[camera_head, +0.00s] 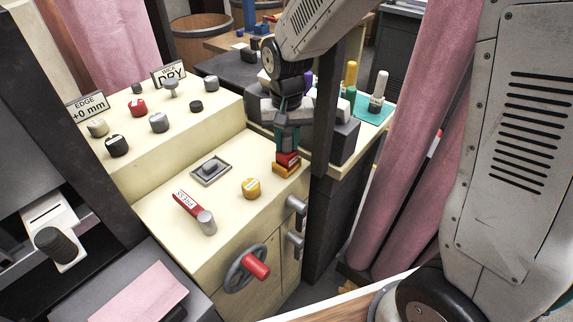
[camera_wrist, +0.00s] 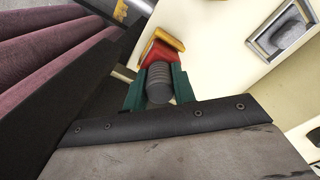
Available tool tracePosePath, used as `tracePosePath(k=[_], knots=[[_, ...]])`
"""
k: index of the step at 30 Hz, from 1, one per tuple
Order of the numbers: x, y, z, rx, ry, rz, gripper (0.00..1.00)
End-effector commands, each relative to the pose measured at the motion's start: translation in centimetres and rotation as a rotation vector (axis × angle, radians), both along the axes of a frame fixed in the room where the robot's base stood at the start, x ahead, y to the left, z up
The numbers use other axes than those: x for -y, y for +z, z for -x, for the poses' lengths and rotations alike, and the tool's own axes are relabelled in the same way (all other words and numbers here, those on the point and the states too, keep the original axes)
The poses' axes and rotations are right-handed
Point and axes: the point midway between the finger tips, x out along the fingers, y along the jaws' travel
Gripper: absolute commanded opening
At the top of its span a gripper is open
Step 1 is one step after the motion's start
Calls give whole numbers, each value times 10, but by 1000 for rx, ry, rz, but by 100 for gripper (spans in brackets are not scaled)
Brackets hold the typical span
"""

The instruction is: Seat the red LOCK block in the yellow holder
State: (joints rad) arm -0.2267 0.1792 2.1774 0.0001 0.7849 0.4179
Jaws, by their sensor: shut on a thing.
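The red LOCK block (camera_head: 288,158) is at the yellow holder (camera_head: 285,170), near the far right corner of the cream machine top. My gripper (camera_head: 288,143) points down above the holder. In the wrist view its green fingers (camera_wrist: 159,85) are shut on the grey ribbed knob (camera_wrist: 159,76) of the red block (camera_wrist: 158,54). The yellow holder (camera_wrist: 168,37) shows just beyond the red block there. The red block is directly over the holder or partly in it; I cannot tell whether they touch or how deep it sits. Its underside is hidden.
On the cream top are a square metal recess (camera_head: 211,171), a yellow round knob (camera_head: 251,188) and a red PRESS lever (camera_head: 194,210). A raised panel with several knobs is at left. Pink felt rolls (camera_head: 425,130) stand at right. A teal mat (camera_head: 372,108) with pegs lies behind.

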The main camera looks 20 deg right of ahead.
Motion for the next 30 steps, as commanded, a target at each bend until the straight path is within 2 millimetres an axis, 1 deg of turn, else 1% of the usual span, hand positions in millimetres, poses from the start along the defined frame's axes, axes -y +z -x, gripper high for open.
tracePosePath(k=[10, 11, 12, 13, 26, 28, 30], knots=[[0, -2, 0, 0, 0, 0, 0], [0, -2, 0, 0, 0, 0, 34], [0, -2, 0, 0, 0, 0, 46], [0, -2, 0, 0, 0, 0, 52], [0, -1, 0, 0, 0, 0, 52], [0, 3, 0, 1, 0, -1, 52], [0, 12, -1, 3, 0, 0, 52]])
